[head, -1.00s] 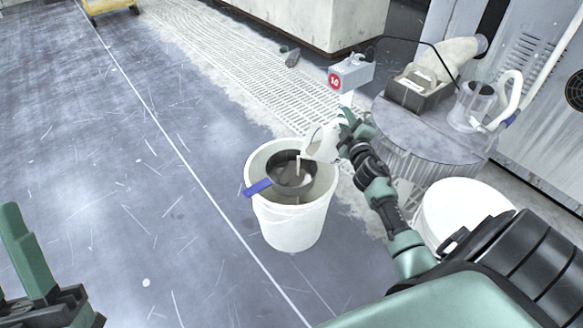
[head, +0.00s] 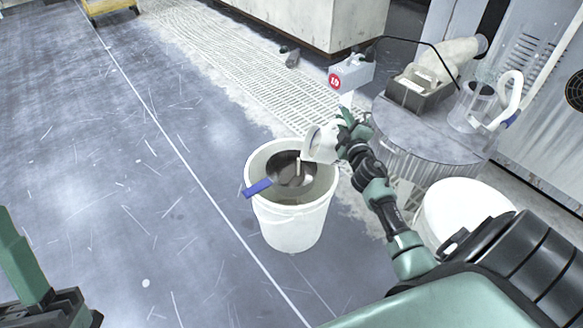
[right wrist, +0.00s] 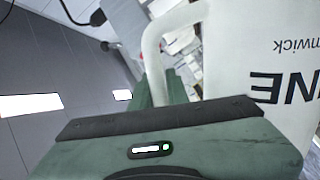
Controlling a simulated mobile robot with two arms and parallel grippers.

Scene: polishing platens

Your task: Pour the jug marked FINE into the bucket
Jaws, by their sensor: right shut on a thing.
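The white jug (head: 321,144) is tilted over the bucket in the head view, and a thin stream runs from it. Its side in the right wrist view (right wrist: 262,50) shows upside-down lettering ending in "NE". My right gripper (head: 350,136) is shut on the jug's handle (right wrist: 155,55). The white bucket (head: 292,226) stands on the floor. My left gripper (head: 30,275) is at the lower left edge, only partly in view.
A round grey drum table (head: 425,135) stands at the right with a clear jug (head: 475,102) and a box (head: 420,88) on it. A white lidded bucket (head: 465,205) stands in front of it. The floor left of the bucket is clear.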

